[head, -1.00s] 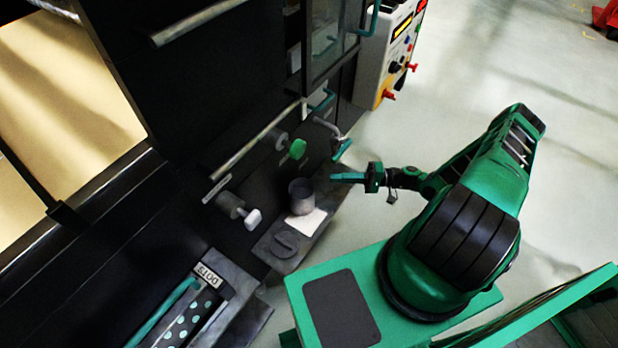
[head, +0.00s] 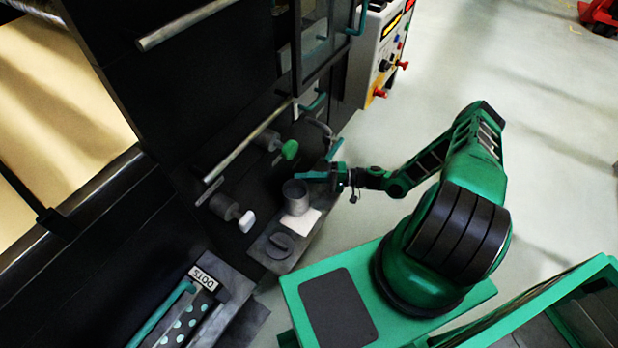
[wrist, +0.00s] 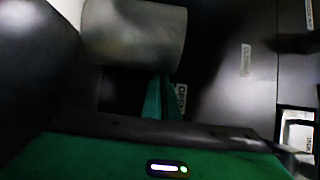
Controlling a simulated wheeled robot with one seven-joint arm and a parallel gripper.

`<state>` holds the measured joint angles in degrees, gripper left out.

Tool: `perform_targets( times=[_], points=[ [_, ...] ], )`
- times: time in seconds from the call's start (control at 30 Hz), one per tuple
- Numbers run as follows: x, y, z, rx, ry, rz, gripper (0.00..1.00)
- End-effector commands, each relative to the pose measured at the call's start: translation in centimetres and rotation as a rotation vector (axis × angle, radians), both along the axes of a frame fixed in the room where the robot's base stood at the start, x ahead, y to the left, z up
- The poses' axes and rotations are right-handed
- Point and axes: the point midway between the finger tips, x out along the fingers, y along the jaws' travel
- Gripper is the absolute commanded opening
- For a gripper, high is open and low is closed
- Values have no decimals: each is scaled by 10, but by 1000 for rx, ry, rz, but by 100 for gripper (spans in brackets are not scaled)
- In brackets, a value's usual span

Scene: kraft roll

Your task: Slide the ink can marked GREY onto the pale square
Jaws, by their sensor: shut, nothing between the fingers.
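A dark grey can (head: 296,201) stands upright on a narrow ledge, at the back edge of the pale square (head: 303,222). Most of the square shows in front of it. I cannot read a GREY mark on the can in the head view. My gripper (head: 316,177) is shut and empty, just behind and right of the can; I cannot tell whether it touches. In the wrist view, the can (wrist: 135,32) fills the upper left, and the shut green fingers (wrist: 160,96) point toward its lower side.
A round dark lid-like disc (head: 282,243) lies on the ledge in front of the square. A white knob (head: 246,221) and a green knob (head: 290,149) stick out from the dark machine beside the ledge. Open floor (head: 440,90) lies to the right.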

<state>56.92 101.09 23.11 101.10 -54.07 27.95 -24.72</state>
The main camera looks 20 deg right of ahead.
Motion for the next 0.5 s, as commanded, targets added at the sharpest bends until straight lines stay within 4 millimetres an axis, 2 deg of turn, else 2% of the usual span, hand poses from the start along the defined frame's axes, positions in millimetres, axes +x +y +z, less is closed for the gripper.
perform_targets(
  times=[0.33, 0.5],
  points=[
    [-3, 1, 0, 0, 1, 0, 0],
    [-33, 2, 0, 0, 4, 1, 0]
  ],
)
